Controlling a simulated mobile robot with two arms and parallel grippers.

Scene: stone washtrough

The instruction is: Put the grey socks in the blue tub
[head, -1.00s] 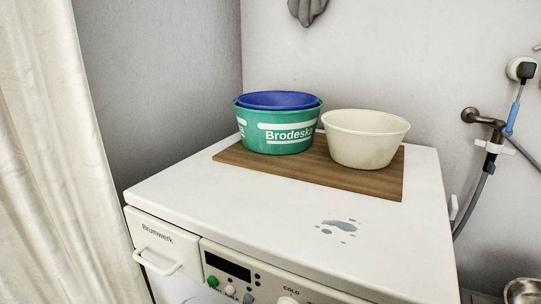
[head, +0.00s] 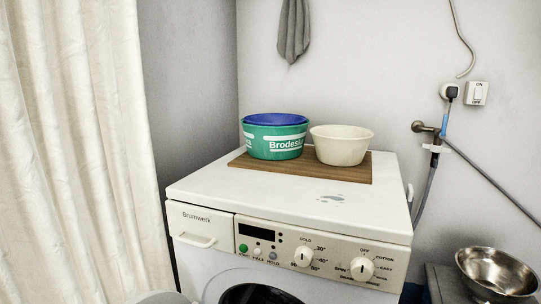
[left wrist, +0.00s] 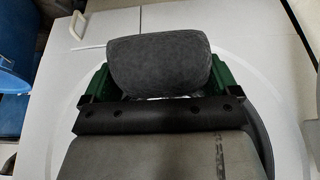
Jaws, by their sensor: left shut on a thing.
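My left gripper (left wrist: 150,88), with green fingers, is shut on a rolled dark grey bundle that looks like the grey socks (left wrist: 160,62), in the left wrist view. The bundle is held across between the fingers, in front of a white surface. In the head view a blue tub (head: 276,119) sits nested in a green tub (head: 276,142) marked Brodeska, with only its upper part showing. Neither gripper shows in the head view, and my right gripper is in neither view.
The green tub and a cream bowl (head: 342,148) stand on a wooden board (head: 360,176) on a white washing machine (head: 270,193). The machine's front top is clear except for a small wet patch. A curtain (head: 75,150) hangs left; a metal bowl (head: 496,270) is lower right.

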